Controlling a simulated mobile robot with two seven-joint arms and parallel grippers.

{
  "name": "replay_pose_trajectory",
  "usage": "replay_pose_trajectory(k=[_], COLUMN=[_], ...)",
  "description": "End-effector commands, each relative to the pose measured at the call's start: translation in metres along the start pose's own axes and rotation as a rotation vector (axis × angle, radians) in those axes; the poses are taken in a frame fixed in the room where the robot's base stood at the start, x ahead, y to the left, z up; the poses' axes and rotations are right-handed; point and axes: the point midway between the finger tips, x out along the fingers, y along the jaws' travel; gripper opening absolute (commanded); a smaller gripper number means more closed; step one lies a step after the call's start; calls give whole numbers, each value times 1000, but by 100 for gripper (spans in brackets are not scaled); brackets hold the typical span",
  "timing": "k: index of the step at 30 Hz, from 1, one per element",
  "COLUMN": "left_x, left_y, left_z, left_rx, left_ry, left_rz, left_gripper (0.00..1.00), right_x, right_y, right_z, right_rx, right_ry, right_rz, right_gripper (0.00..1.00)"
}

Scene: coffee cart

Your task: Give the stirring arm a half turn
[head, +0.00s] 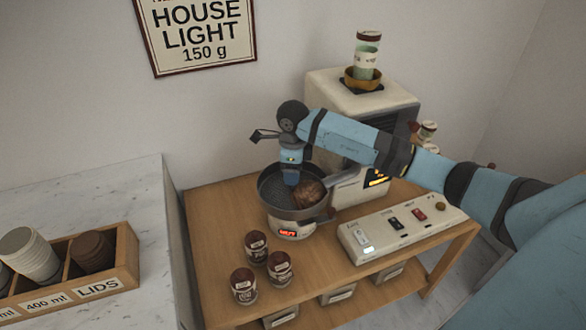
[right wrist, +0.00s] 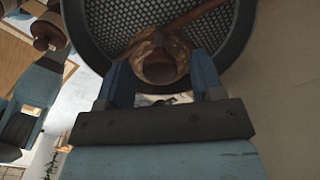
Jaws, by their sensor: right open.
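In the right wrist view, the stirring arm (right wrist: 190,17) is a thin brown bar crossing the dark mesh pan (right wrist: 95,22). A round brown knob (right wrist: 160,68) shows near the bar. My right gripper (head: 291,180) points down into the pan. Its two blue fingers stand apart on either side of the knob in the wrist view; I cannot tell whether they touch it. The stirring arm is mostly hidden by my gripper in the head view. My left gripper is out of view.
Several dark-lidded jars (head: 256,247) stand in front of the roaster. A switch panel (head: 400,226) lies at the right of the wooden cart. A cream grinder (head: 350,103) with a green-white container (head: 367,55) stands behind. A cup-and-lid rack (head: 118,262) sits on the left counter.

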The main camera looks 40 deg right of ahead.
Motion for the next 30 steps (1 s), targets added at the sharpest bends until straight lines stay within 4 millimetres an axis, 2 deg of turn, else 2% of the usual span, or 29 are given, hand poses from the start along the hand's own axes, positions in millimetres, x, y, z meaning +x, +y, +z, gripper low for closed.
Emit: replay_pose_trajectory(k=[3,4,9,11,12,23,30], left_x=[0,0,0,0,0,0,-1], left_y=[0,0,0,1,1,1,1], left_z=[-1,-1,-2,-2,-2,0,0], left_rx=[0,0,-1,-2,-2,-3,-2], left_ry=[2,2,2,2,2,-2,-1], left_rz=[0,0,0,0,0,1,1], left_gripper=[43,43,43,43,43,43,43], right_x=[0,0,0,0,0,-1,-1], right_y=[0,0,0,0,0,0,0], right_z=[0,0,0,0,0,0,0], right_rx=[0,0,0,0,0,58,217], right_ry=[0,0,0,0,0,1,1], right_rz=[0,0,1,1,0,1,1], right_gripper=[61,56,17,4,0,0,0])
